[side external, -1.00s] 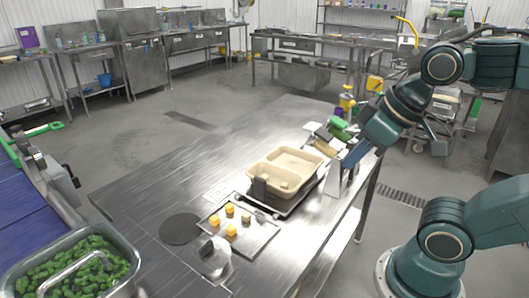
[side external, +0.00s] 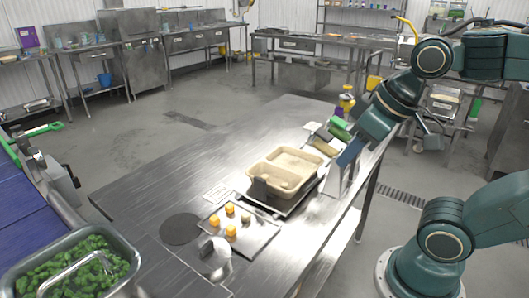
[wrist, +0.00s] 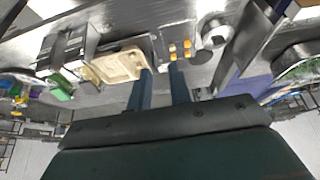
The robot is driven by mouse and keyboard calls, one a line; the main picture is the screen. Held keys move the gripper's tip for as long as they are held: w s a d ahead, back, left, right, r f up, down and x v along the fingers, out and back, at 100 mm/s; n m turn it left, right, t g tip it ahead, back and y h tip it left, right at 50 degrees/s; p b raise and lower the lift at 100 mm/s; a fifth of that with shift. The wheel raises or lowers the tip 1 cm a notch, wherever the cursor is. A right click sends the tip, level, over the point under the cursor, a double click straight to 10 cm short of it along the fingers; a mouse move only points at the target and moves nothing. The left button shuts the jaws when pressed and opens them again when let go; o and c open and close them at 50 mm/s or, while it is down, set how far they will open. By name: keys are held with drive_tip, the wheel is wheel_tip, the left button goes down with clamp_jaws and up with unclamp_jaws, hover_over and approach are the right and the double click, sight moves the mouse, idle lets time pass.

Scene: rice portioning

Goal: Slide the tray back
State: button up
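A beige tray (side external: 284,185) with compartments sits on a dark low platform (side external: 262,203) on the steel table. It also shows in the wrist view (wrist: 112,67), left of my fingertips. A flat metal tray (side external: 259,239) with several small orange and tan pieces lies in front of it. My gripper (wrist: 161,71) has two blue fingers spread apart, with nothing seen between them. In the side view my gripper (side external: 350,153) is above the table's right edge, to the right of the beige tray and apart from it.
A metal stand (side external: 338,184) is by the table's right edge, close below my gripper. Green and yellow items (side external: 340,128) lie behind it. A dark disc (side external: 180,229) and a round metal piece (side external: 216,262) are at the front. The table's left and back are clear.

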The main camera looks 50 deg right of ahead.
drive_tip(key=w+r+g, duration=0.1)
drive_tip(key=w+g, duration=0.1)
drive_tip(key=w, duration=0.5)
drive_tip(key=g, duration=0.3)
hover_over(260, 178)
wheel_tip(260, 178, down, 9)
drive_tip(key=shift+f, duration=0.2)
wheel_tip(260, 178, down, 14)
drive_tip(key=shift+r, duration=0.2)
clamp_jaws()
